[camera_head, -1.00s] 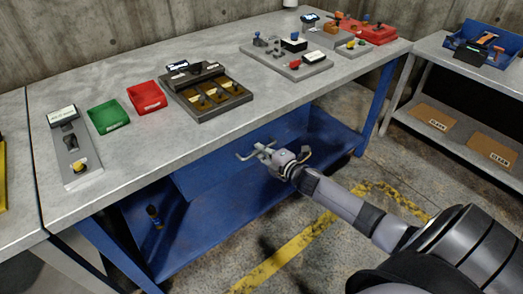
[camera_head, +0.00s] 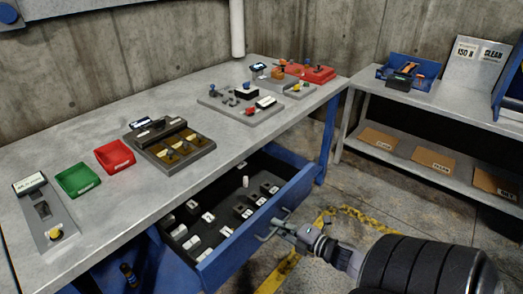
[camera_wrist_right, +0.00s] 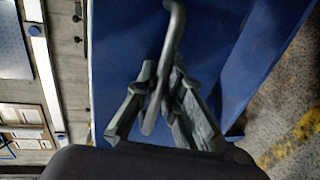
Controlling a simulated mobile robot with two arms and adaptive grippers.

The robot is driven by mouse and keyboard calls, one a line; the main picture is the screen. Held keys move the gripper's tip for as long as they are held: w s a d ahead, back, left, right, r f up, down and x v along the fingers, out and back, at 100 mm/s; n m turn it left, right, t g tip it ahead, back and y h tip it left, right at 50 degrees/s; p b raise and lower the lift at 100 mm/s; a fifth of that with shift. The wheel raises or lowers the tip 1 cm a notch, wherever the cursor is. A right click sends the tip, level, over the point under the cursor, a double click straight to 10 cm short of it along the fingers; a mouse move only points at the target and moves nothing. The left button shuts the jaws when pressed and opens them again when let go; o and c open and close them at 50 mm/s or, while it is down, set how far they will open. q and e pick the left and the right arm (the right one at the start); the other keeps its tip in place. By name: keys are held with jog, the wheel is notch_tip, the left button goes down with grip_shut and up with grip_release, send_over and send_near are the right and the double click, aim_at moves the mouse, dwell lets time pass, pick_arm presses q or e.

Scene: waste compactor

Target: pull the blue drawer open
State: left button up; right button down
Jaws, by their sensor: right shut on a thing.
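The blue drawer (camera_head: 262,234) under the grey workbench stands well open in the head view. Several small white and grey parts lie on its dark floor. Its grey bar handle (camera_head: 272,226) is on the front panel. My right gripper (camera_head: 285,226) is at the handle, its arm coming in from the right. In the right wrist view the gripper (camera_wrist_right: 158,98) is shut on the handle (camera_wrist_right: 171,50), with the blue drawer front (camera_wrist_right: 125,45) behind. My left gripper is not in view.
On the workbench (camera_head: 110,210) stand a green bin (camera_head: 78,178), a red bin (camera_head: 114,156), a part tray (camera_head: 170,146) and fixtures (camera_head: 240,108). A shelf unit (camera_head: 440,115) stands at the right. Floor with yellow stripes (camera_head: 345,214) lies ahead of the drawer.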

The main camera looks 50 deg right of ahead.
jog(key=f+p+v, duration=0.1)
jog(key=v, duration=0.7)
jog(key=shift+s+f, duration=0.3)
jog(key=shift+s, duration=0.05)
jog(key=c, duration=1.7)
grip_release()
jog(key=shift+s, duration=0.1)
jog(key=v, duration=1.2)
jog(key=shift+a, duration=0.1)
jog(key=shift+f, duration=0.1)
